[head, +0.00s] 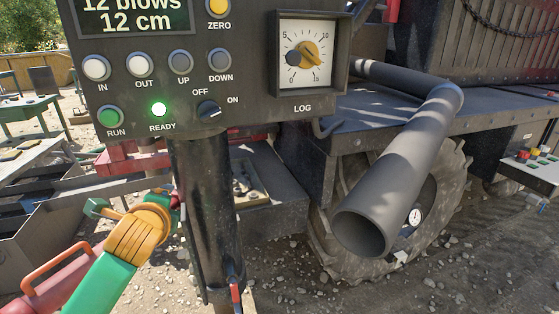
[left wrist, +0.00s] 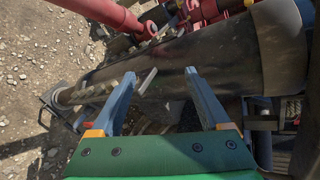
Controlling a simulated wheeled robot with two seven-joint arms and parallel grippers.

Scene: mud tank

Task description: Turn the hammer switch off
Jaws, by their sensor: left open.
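The hammer switch (head: 208,110) is a small black rotary knob at the lower right of the dark control panel (head: 245,80), between the labels OFF and ON. Its pale pointer mark appears turned toward ON. My left arm comes in at the lower left of the head view, below the panel; its fingers are not clear there. In the left wrist view my left gripper (left wrist: 160,73) is open and empty, its blue-grey fingers in front of the black post (left wrist: 225,55). The switch is not visible in that view. My right gripper is not in view.
The panel stands on the black post (head: 205,210). A lit READY lamp (head: 159,109), a green RUN button (head: 111,117), several other buttons and the LOG dial (head: 306,52) surround the switch. A grey pipe (head: 400,170) and wheel (head: 450,190) are at right.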

